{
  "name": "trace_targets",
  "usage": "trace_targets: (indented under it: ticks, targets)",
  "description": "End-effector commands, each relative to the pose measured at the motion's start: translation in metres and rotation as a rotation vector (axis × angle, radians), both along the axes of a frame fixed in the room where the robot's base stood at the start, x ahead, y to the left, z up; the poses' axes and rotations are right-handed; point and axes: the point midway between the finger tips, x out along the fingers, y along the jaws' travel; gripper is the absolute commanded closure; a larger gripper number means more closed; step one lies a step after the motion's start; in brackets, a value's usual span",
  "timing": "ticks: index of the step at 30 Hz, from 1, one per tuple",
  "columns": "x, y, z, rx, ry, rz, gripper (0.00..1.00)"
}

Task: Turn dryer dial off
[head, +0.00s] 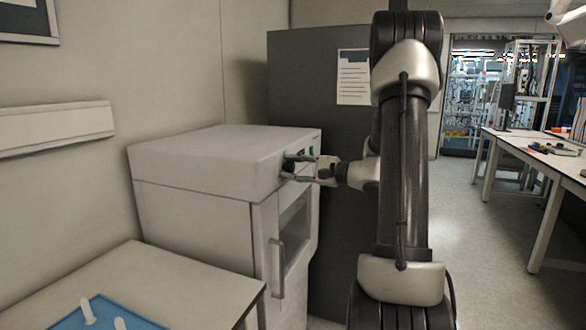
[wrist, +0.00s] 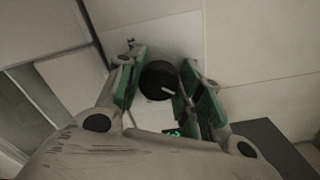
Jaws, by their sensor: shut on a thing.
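The dryer (head: 205,155) is a pale box-shaped cabinet left of centre in the head view. Its dial (wrist: 156,80) is a round black knob with a short white mark, seen in the wrist view. My gripper (wrist: 160,82) has its two green-padded fingers on either side of the dial and is shut on it. In the head view my gripper (head: 298,166) is at the upper front panel of the dryer, and the dial is mostly hidden by the fingers. A small green lit display (wrist: 172,133) shows close to the dial in the wrist view.
The dryer door has a vertical handle (head: 278,268) and a window below the panel. A dark grey cabinet (head: 300,75) stands behind the dryer. A pale table (head: 190,285) with a blue tray (head: 65,322) is at the front left. Open floor lies to the right.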

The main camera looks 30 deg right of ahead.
Motion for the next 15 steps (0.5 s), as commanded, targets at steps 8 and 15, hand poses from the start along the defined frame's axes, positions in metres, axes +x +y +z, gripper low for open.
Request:
trace_targets:
  ticks: [8, 15]
  targets:
    - [-0.0007, 0.0002, -0.0019, -0.204, -0.157, 0.001, 0.88]
    - [-0.0007, 0.0003, -0.0028, -0.363, -0.281, 0.001, 0.88]
